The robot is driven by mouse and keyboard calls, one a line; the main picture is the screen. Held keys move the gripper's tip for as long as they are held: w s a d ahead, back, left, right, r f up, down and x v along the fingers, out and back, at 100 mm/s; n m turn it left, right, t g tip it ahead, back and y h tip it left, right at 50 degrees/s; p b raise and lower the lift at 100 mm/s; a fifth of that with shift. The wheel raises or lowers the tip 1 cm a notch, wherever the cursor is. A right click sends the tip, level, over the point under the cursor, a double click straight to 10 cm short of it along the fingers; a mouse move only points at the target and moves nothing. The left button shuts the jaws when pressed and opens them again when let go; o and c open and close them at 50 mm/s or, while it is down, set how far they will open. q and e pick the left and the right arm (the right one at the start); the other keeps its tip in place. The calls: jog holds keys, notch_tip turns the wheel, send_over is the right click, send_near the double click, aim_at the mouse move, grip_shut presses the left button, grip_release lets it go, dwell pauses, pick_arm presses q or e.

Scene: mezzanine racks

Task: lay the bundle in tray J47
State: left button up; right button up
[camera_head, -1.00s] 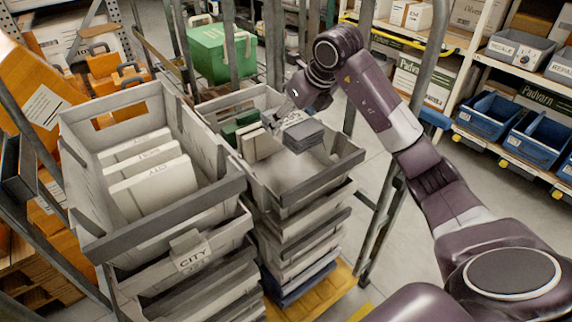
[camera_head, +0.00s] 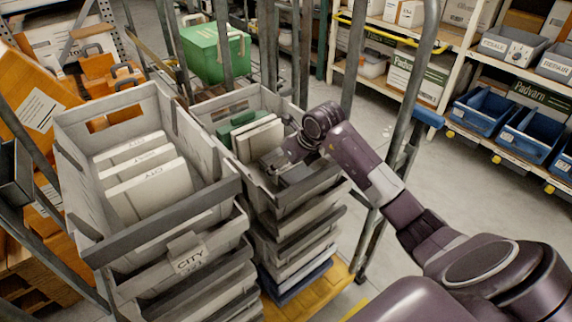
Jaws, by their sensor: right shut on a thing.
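My right gripper (camera_head: 279,162) reaches down into the rear grey tray (camera_head: 318,188) on the right-hand stack. It is shut on a dark grey bundle (camera_head: 296,174), which shows only in part beneath the fingers. The bundle is inside the tray's walls, near its right end; I cannot tell whether it touches the floor. Upright white bundles (camera_head: 258,136) and a green one (camera_head: 236,124) stand at the tray's left end. No label J47 is readable in this view. My left gripper is not in view.
A nearer grey tray (camera_head: 135,240) with a CITY tag (camera_head: 188,256) holds several upright white bundles (camera_head: 146,180). Metal cage posts (camera_head: 349,55) rise close to my right arm. A green box (camera_head: 213,53) stands behind. Blue bins (camera_head: 484,110) sit on right-hand shelving.

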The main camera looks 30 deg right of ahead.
jog(key=o, duration=1.2)
jog(key=shift+r, duration=0.15)
jog(key=b+v, duration=0.1)
jog(key=v, duration=1.1)
